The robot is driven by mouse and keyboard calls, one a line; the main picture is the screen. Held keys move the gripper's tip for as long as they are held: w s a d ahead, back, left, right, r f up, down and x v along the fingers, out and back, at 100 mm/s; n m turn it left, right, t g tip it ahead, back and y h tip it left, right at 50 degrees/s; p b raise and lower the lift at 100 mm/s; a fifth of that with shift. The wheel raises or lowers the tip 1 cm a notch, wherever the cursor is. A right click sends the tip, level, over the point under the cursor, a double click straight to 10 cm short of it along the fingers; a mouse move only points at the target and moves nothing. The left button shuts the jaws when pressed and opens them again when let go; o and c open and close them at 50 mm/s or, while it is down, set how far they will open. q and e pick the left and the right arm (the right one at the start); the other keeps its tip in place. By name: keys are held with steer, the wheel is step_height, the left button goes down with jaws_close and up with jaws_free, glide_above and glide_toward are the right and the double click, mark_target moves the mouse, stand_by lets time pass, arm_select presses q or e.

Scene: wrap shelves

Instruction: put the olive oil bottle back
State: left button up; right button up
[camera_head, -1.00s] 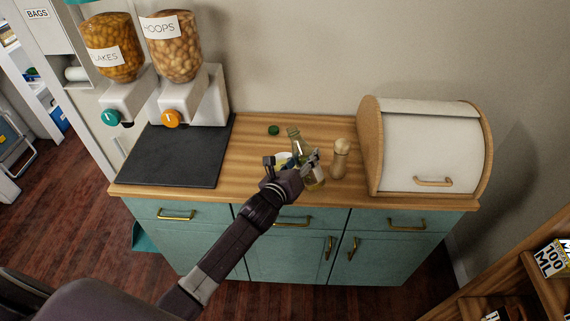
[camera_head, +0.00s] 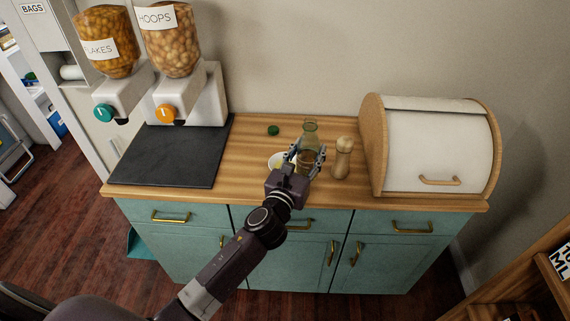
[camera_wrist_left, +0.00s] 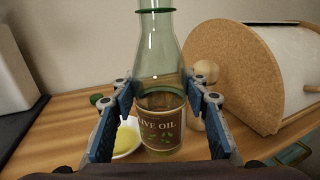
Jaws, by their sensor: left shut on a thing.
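The olive oil bottle (camera_head: 310,130) is clear greenish glass with a dark label and stands about upright over the wooden counter, its neck free. My left gripper (camera_head: 307,154) is shut on it from the front, one finger on each side. In the left wrist view, the fingers flank the bottle (camera_wrist_left: 160,62) around its "OLIVE OIL" label, and its top is cut off. I cannot tell whether its base touches the counter. A green cap (camera_head: 273,130) lies behind and left. A white dish (camera_head: 273,163) with yellowish oil sits just left of the bottle. My right gripper is not in view.
A wooden pepper mill (camera_head: 343,158) stands close right of the bottle. Beyond it is a bread box (camera_head: 436,145). A dark mat (camera_head: 172,157) and two cereal dispensers (camera_head: 206,95) are on the left. The counter (camera_head: 245,165) between mat and dish is clear.

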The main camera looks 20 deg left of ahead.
arm_select(q)
steer(key=shift+r, duration=0.25)
